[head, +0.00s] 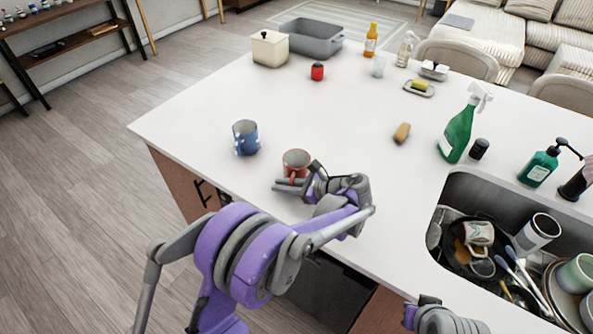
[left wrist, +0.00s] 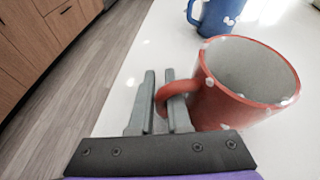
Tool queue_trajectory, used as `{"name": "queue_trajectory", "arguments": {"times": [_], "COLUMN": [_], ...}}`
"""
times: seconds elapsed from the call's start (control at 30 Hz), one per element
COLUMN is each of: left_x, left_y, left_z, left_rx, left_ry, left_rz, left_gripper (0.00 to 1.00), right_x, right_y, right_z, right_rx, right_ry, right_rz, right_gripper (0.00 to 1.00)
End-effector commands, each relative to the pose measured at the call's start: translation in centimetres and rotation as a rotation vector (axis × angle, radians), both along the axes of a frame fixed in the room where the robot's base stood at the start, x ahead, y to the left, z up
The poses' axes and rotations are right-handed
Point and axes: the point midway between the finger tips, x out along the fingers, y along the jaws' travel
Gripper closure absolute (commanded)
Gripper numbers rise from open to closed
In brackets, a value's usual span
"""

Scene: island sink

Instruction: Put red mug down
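The red mug (head: 296,163) stands upright at the near left part of the white island counter (head: 330,110); it is also large in the left wrist view (left wrist: 250,80). It appears to rest on the counter, though I cannot see its base clearly. Its handle points towards my left gripper (head: 282,184). In the left wrist view, the two grey fingers (left wrist: 160,98) are close together with the handle between them, one finger passing through the loop. The gripper looks shut on the handle. My right arm shows only a small part at the bottom edge; its fingers cannot be made out.
A blue mug (head: 246,138) stands left of the red mug, near the counter's left edge. A sponge (head: 402,132), a green spray bottle (head: 459,130) and a sink full of dishes (head: 447,190) are to the right. The counter's middle is clear.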

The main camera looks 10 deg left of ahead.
Motion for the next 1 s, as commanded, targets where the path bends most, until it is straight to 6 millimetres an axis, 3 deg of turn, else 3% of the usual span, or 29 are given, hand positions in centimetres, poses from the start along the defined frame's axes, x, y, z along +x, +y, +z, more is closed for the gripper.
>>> {"name": "queue_trajectory", "arguments": {"times": [0.07, 1.0], "left_x": [0.01, 0.02], "left_y": [-0.02, -0.03], "left_z": [0.02, 0.04], "left_rx": [0.000, 0.000], "left_ry": [0.000, 0.000], "left_rz": [0.000, -0.001], "left_gripper": [1.00, 1.00], "right_x": [0.00, 0.00], "right_y": [0.00, 0.00], "right_z": [0.01, 0.01], "right_rx": [0.000, 0.000], "right_ry": [0.000, 0.000], "right_rz": [0.000, 0.000], "right_gripper": [1.00, 1.00]}}
